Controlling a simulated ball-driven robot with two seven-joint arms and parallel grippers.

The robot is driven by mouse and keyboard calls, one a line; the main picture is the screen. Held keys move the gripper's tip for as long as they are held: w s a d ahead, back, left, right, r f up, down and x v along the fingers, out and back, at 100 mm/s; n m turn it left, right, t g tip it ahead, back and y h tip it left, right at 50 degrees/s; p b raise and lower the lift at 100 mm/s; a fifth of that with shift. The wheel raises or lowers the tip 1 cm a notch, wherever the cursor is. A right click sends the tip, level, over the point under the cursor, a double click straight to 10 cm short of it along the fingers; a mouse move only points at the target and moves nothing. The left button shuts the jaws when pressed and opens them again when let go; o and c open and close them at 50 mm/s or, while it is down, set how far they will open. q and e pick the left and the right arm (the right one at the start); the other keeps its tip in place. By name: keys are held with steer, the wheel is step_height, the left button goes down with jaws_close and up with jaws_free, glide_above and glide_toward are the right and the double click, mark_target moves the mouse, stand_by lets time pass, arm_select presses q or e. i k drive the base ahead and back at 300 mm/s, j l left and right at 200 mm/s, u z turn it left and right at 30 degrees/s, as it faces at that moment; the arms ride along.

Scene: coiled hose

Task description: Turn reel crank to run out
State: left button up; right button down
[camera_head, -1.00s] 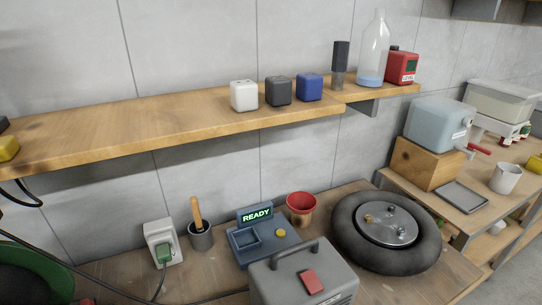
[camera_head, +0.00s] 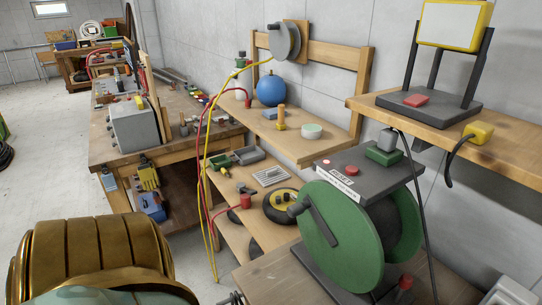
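A large green reel (camera_head: 337,240) stands on the bench at the right centre of the head view. It has two green discs, and a dark box with a small white label sits over it. A dark crank arm with a stubby handle (camera_head: 300,207) is on the reel's near face; the handle points to the left. No hose can be made out on the reel; the space between the discs is mostly hidden. Neither of my grippers shows. A gold, ribbed part at the lower left looks like my own arm, and nothing of it touches the reel.
A grey disc reel (camera_head: 284,42) hangs on a wooden board, with yellow and red hoses hanging down left of the green reel. A yellow-framed lamp (camera_head: 452,24) stands on the right shelf (camera_head: 450,135), its black cable hanging. Open floor (camera_head: 40,150) lies at the left.

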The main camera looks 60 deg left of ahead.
mark_target(338, 234)
steer(key=u, duration=1.25)
